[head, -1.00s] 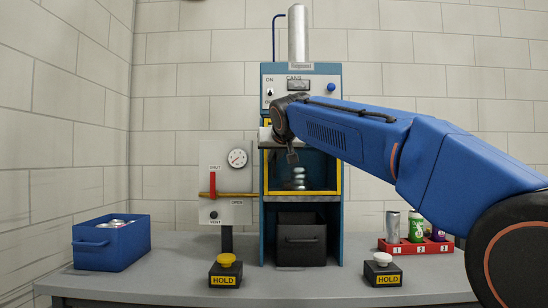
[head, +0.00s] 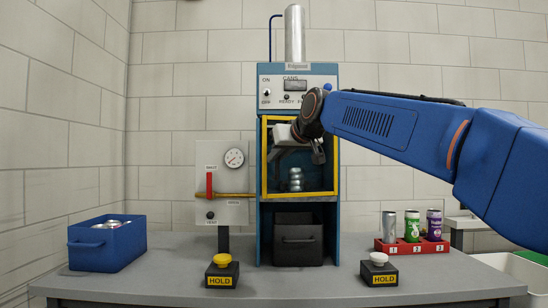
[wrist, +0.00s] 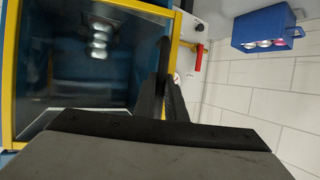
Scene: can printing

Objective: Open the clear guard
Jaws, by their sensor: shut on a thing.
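The clear guard is a see-through panel in a yellow frame (head: 338,160) on the front of the blue press (head: 250,225). Its yellow frame edge also shows in the wrist view (wrist: 15,60). A dark upright handle (wrist: 165,50) runs beside the frame's edge. My gripper (wrist: 164,78) is shut on this handle. In the head view my wrist covers part of the guard's upper area and the fingertips are hard to make out. I cannot tell whether the guard stands slightly ajar. Stacked silver cans (head: 296,180) show inside the press.
A panel with a red lever (head: 210,184) and gauge stands left of the press. A blue bin (head: 107,243) is at the far left. HOLD buttons (head: 222,272) (head: 378,271) sit in front. A red can rack (head: 413,247) is at the right.

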